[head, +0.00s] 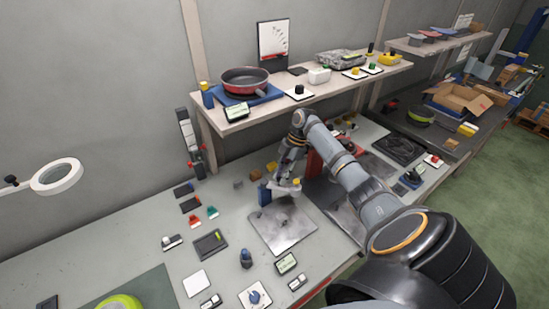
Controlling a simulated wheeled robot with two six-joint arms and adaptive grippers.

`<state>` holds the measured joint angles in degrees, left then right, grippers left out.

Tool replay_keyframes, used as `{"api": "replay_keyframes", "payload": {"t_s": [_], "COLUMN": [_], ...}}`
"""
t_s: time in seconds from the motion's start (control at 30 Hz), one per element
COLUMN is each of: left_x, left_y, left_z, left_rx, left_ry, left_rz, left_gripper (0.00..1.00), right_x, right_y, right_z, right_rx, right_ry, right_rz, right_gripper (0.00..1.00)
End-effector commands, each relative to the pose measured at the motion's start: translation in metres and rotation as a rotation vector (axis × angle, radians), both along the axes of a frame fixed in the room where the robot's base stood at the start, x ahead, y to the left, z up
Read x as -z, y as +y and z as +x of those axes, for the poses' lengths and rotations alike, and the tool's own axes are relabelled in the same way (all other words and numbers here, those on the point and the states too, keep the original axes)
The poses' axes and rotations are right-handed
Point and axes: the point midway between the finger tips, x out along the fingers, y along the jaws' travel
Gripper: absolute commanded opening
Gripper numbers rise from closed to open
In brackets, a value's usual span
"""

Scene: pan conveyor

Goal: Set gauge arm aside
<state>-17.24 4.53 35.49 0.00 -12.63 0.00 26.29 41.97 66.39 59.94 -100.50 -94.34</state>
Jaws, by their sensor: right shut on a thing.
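My right gripper (286,188) is low over the back edge of a square grey metal plate (282,228) on the workbench. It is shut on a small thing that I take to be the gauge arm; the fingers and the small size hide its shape. An upright blue block (264,194) stands just left of the gripper. My left gripper is not in view.
A shelf (320,95) behind holds a red-rimmed pan (245,82) on a blue base. The bench's left back area is mostly clear.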

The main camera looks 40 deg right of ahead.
Motion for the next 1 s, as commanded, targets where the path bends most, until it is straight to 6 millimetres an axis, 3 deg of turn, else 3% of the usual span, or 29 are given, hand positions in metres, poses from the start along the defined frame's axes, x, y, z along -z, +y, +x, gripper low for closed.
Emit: {"api": "replay_keyframes", "payload": {"t_s": [0.37, 0.4, 0.57, 0.87, 1.0], "left_x": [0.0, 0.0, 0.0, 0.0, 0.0], "left_y": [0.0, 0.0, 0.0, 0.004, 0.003], "left_z": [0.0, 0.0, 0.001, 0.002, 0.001], "left_rx": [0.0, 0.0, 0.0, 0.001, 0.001], "left_ry": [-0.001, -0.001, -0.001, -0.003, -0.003], "left_rz": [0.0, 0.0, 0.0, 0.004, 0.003], "left_gripper": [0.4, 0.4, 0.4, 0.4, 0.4], "right_x": [-0.002, -0.002, -0.001, -0.002, -0.018], "right_y": [-0.002, -0.002, -0.002, -0.002, -0.009], "right_z": [0.0, 0.001, 0.0, 0.0, -0.001], "right_rx": [0.0, 0.0, -0.001, -0.001, 0.001], "right_ry": [-0.005, -0.005, -0.003, -0.001, -0.004], "right_rz": [-0.002, -0.002, -0.001, -0.001, -0.005], "right_gripper": [0.0, 0.23, 0.44, 0.44, 0.44]}}
